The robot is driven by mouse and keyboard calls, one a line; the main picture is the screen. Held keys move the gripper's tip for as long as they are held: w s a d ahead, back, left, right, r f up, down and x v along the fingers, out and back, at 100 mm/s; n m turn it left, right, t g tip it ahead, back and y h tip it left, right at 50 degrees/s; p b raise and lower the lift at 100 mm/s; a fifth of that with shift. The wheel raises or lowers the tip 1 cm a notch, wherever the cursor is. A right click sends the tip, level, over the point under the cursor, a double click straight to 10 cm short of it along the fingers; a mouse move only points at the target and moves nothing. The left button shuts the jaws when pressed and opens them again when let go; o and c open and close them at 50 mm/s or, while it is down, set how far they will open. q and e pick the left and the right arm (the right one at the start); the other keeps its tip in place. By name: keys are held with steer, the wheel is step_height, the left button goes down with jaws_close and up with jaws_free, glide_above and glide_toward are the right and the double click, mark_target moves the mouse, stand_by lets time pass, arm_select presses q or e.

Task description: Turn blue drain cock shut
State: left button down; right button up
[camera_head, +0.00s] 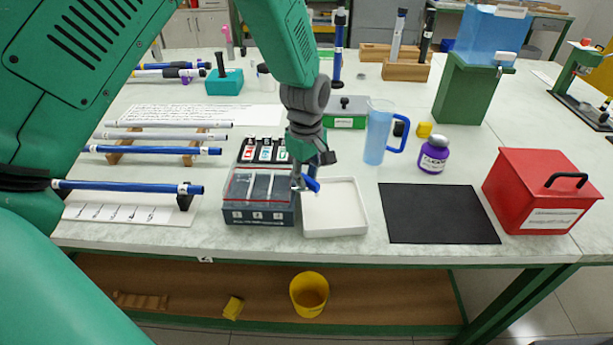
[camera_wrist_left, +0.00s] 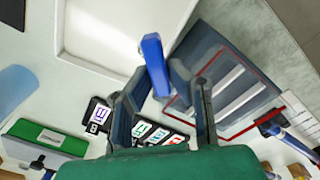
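The blue drain cock (camera_head: 312,184) shows as a short blue lever at the right edge of a grey box with a clear lid (camera_head: 259,216), beside a white tray (camera_head: 362,222). In the left wrist view the blue lever (camera_wrist_left: 153,62) stands out plainly, tilted slightly. My left gripper (camera_head: 313,171) points down over it. Contact cannot be told. The cock's base is hidden. My right gripper is not in view.
Labelled bottles or cards (camera_head: 265,150) stand behind the box. A blue jug (camera_head: 377,135), a purple bottle (camera_head: 434,156) and a green box (camera_head: 345,121) stand behind and to the right. Blue rods (camera_head: 130,187) lie on the left. A black mat (camera_head: 440,214) lies bare.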

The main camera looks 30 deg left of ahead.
arm_select(q)
steer(key=shift+d, duration=0.45)
steer(key=shift+s+d+r, duration=0.1)
steer(key=shift+r+m+p, duration=0.1)
steer(key=shift+m+p, duration=0.9)
steer(key=shift+p, duration=0.05)
steer(key=shift+s+m+p, duration=0.15)
steer(key=shift+m+p, duration=0.75)
steer(key=shift+m, duration=0.3)
steer(key=shift+s+m+p, duration=0.1)
steer(key=shift+m+p, duration=0.6)
steer(key=shift+m, duration=0.5)
steer(key=shift+a+m+p, duration=0.25)
steer(key=shift+m+p, duration=0.25)
steer(key=shift+m, duration=0.6)
steer(key=shift+s, duration=0.1)
